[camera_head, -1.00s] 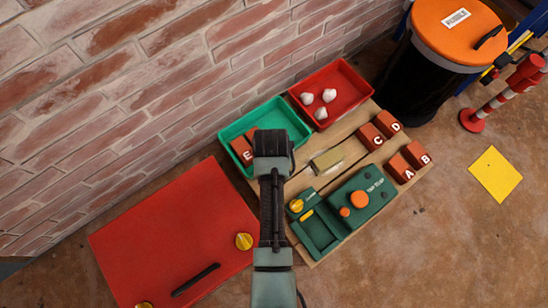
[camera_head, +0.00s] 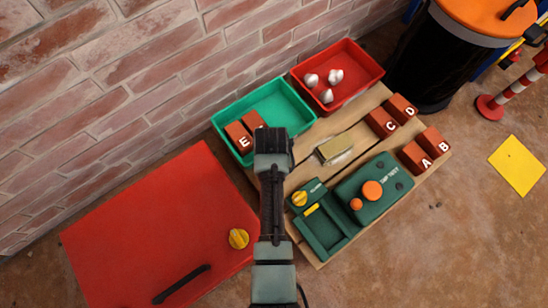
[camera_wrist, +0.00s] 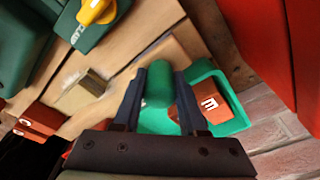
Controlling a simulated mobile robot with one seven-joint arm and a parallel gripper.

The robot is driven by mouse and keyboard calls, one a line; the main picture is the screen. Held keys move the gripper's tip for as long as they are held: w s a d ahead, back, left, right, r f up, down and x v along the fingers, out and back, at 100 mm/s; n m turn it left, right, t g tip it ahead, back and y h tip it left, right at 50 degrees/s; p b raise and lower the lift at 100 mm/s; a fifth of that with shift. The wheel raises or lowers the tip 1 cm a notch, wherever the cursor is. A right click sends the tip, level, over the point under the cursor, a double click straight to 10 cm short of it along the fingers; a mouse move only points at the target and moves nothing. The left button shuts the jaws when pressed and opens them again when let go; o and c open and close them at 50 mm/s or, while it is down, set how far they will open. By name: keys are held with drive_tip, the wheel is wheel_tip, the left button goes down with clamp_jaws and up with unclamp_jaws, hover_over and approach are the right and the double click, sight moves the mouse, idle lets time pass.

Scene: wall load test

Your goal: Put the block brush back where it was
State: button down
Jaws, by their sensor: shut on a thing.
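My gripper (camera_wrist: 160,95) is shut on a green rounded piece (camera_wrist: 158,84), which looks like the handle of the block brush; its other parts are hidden. In the head view my wrist hides the jaws and the held thing. My gripper is above the wooden board, near the front right corner of the green tray (camera_head: 222,128).
The green tray holds brick E (camera_head: 240,138) and another brick. A red tray (camera_head: 368,78) holds several white lumps. Bricks C (camera_head: 382,122), D (camera_head: 401,108), A (camera_head: 415,157) and B (camera_head: 434,141) and a green tester (camera_head: 385,205) stand on the board. A red panel (camera_head: 150,225) lies left.

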wheel_tip(320, 180, down, 3)
drive_tip(key=shift+f+b, duration=0.15)
drive_tip(key=shift+b, duration=0.95)
drive_tip(key=shift+c, duration=2.3)
unclamp_jaws()
wheel_tip(320, 180, up, 12)
drive_tip(key=s+p, duration=0.1)
drive_tip(key=p, duration=0.8)
drive_tip(key=shift+s+a, duration=0.15)
drive_tip(key=shift+s, duration=0.25)
